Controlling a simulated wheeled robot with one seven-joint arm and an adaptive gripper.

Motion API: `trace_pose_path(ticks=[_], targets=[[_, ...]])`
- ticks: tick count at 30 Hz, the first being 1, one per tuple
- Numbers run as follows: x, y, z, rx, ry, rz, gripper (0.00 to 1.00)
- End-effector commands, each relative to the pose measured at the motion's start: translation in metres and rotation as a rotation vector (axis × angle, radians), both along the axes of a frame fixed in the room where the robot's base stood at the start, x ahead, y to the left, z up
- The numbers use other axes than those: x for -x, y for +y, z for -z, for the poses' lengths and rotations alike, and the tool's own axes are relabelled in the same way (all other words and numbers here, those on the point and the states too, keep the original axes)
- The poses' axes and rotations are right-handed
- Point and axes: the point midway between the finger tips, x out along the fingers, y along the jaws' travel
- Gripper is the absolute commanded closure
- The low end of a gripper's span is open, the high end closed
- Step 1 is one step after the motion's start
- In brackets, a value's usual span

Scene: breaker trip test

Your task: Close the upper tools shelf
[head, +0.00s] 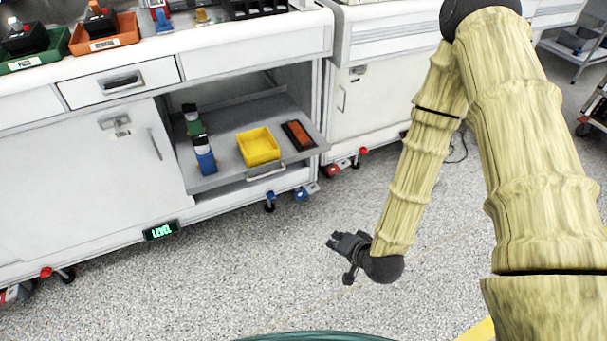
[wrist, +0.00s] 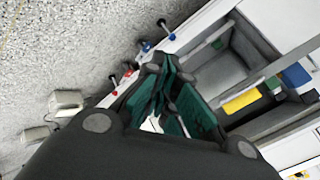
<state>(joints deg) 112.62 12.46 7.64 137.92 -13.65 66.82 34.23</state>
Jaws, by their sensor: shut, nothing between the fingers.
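A grey pull-out shelf (head: 224,160) sticks out of the open bay in the white workbench, with a pale bar handle (head: 266,173) on its front edge. It carries a yellow bin (head: 258,147), blue and green upright items, and a dark tray with an orange-red piece. My gripper (head: 338,245) is in front of the bench, to the right of and apart from the handle. It is shut and empty. The wrist view shows its dark fingers with teal pads (wrist: 168,98), with the shelf and the yellow bin (wrist: 240,102) to the right.
A closed white drawer (head: 122,83) and a closed cabinet door (head: 95,175) lie left of the bay. Red and blue casters stand along the bench foot. Open speckled floor (head: 230,270) lies in front. Another white bench (head: 375,95) stands behind my arm.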

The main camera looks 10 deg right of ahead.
Motion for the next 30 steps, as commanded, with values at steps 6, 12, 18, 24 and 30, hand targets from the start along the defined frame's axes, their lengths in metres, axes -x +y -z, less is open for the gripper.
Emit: trace_pose_path(ticks=[6,12,18,24,30], targets=[[-0.054,0.011,-0.001,-0.205,-0.17,0.111,1.0],[-0.092,0.017,-0.021,-0.415,-0.317,0.19,1.0],[-0.118,0.018,-0.046,-0.608,-0.435,0.237,1.0],[-0.128,0.018,-0.064,-0.721,-0.497,0.254,1.0],[-0.137,0.02,-0.07,-0.745,-0.51,0.255,1.0]])
